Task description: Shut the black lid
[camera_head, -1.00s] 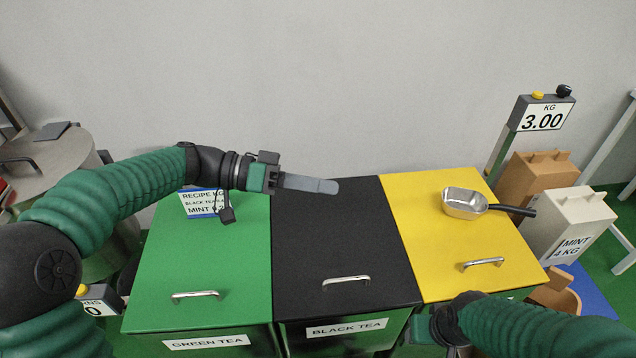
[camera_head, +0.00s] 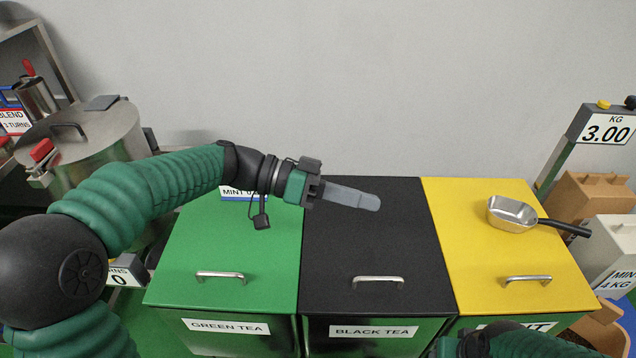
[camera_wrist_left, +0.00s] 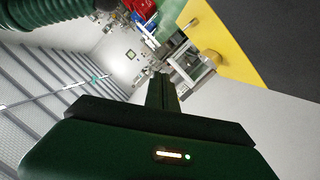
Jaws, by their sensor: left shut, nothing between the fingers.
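The black lid (camera_head: 385,240) lies flat on the black tea bin (camera_head: 375,332), between the green lid (camera_head: 240,255) and the yellow lid (camera_head: 470,265). Its metal handle (camera_head: 377,281) is near the front edge. My left gripper (camera_head: 352,198) is shut and empty, over the back left part of the black lid; its fingers hide a bit of the lid. In the left wrist view the shut fingers (camera_wrist_left: 162,92) also show. My right arm comes in at the bottom right; its gripper lies at the frame's lower edge and its fingers cannot be made out.
A metal scoop (camera_head: 512,213) with a black handle lies on the yellow lid. A scale display (camera_head: 605,133) reading 3.00 and brown and white containers stand at the right. A metal drum (camera_head: 95,150) stands at the left. A recipe card (camera_head: 240,193) is behind my left wrist.

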